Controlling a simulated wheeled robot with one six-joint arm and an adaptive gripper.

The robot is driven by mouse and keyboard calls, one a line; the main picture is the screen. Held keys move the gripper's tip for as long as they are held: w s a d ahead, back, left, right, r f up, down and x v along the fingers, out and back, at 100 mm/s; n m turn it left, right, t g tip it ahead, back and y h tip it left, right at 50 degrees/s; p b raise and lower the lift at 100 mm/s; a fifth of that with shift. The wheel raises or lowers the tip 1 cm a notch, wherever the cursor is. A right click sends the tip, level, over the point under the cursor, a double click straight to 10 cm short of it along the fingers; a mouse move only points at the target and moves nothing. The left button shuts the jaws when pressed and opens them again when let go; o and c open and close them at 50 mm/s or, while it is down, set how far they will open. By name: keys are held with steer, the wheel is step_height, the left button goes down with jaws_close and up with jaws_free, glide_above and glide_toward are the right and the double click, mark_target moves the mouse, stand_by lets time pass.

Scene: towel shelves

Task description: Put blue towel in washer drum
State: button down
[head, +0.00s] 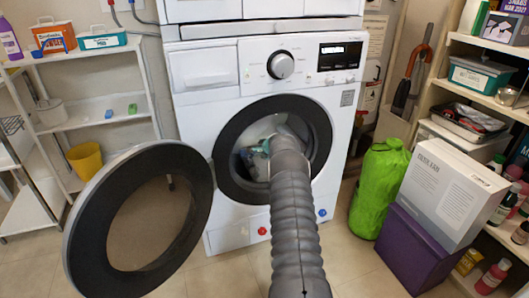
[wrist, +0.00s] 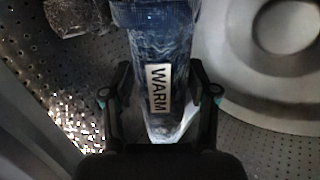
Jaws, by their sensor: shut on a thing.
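The white washer (head: 205,125) stands in the middle of the head view with its round door (head: 85,215) swung open to the left. My arm reaches through the dark door ring, and my gripper is hidden there. In the wrist view my gripper (wrist: 160,88) is inside the perforated metal drum (wrist: 265,150), with its fingers on both sides of the blue towel (wrist: 150,40). It is shut on the towel, which carries a white "WARM" label. The towel's top end runs out of the picture. Pale, bluish-green cloth (head: 250,158) shows in the drum opening; I cannot tell whether it is this towel.
A grey-brown lump (wrist: 75,15) lies in the drum at upper left. A green bag (head: 378,190), a purple box (head: 420,250) and a white carton (head: 440,195) stand right of the washer. A white shelf (head: 100,110) stands at left. The open door takes up the front left.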

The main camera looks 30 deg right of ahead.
steer(key=shift+w+r, duration=0.1)
steer(key=shift+c, duration=1.2)
jaws_free()
steer(key=shift+s+a+f+b, duration=0.15)
steer(key=shift+s+b, duration=0.4)
steer(key=shift+b, duration=0.7)
steer(key=s+a+r+b, duration=0.1)
steer(key=s+a+b, duration=0.1)
steer(key=s+b, duration=0.4)
steer(key=s+a+r+b, duration=0.1)
steer(key=s+b, duration=0.5)
steer(key=s, duration=0.6)
steer(key=shift+s+a, duration=0.25)
steer(key=shift+a, duration=0.45)
